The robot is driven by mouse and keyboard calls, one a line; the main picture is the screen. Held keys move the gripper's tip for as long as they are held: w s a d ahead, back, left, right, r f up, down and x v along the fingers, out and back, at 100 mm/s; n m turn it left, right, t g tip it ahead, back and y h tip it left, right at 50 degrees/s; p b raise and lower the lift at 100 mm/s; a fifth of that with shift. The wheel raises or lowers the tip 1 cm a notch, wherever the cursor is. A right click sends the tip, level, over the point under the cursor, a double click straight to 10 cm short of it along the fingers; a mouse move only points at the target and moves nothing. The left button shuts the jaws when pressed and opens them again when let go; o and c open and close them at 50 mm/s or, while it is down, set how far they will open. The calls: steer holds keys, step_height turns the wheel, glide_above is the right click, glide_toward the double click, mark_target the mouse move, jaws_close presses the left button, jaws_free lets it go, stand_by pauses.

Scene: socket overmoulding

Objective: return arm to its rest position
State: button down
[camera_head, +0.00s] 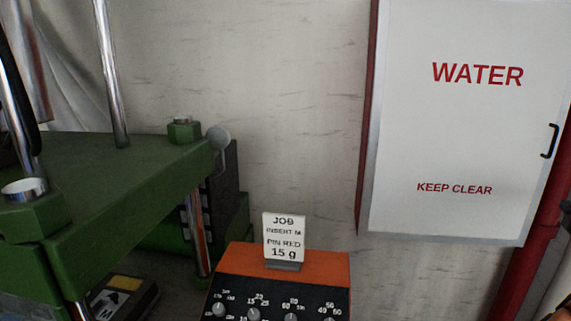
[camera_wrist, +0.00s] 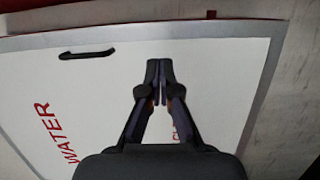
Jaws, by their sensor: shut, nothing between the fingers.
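My gripper (camera_wrist: 160,84) shows in the wrist view with its two dark fingers together and nothing between them. It points toward the white water cabinet door, which fills much of that view behind it. The fingers hide part of the red "KEEP CLEAR" lettering. I cannot tell the distance between the fingertips and the door. My gripper does not show in the head view.
The white cabinet (camera_head: 450,130) with a black handle (camera_head: 549,141) hangs on the right wall. A green machine (camera_head: 110,190) with metal columns stands left. An orange control box (camera_head: 300,268) with knobs bears a job card (camera_head: 284,236). A red pipe (camera_head: 515,282) runs at right.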

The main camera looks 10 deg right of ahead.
steer(key=w+a+r+m+g+y, duration=0.1)
steer(key=w+a+r+m, duration=0.15)
steer(key=w+a, duration=0.55)
steer(key=w+a+r+m+g, duration=0.25)
steer(key=w+a, duration=0.35)
steer(key=a, duration=0.4)
steer(key=s+a+f+m+g+y+p, duration=0.1)
steer(key=a+f+m+y, duration=0.15)
steer(key=a, duration=0.95)
steer(key=a+f+m+g+y, duration=0.1)
steer(key=a+f+g+y, duration=0.15)
steer(key=a, duration=0.95)
steer(key=s+a+f+g+y+p, duration=0.1)
steer(key=s+a+f+g, duration=0.15)
steer(key=s+a, duration=0.55)
steer(key=s+a+f+g+y, duration=0.1)
steer(key=s+a+f, duration=0.3)
steer(key=a, duration=0.7)
steer(key=s+a+f+g+y, duration=0.1)
steer(key=s+a+g, duration=0.1)
steer(key=s+a, duration=0.3)
steer(key=s+a+f+m+g+y, duration=0.1)
steer(key=s+a, duration=0.4)
steer(key=s, duration=0.7)
steer(key=s+a+f+g+y, duration=0.1)
steer(key=s+a+f+g, duration=0.1)
steer(key=s+a, duration=0.4)
steer(key=shift+s+m+g+p, duration=0.3)
steer(key=shift+s+m+g, duration=0.05)
steer(key=shift+s, duration=0.8)
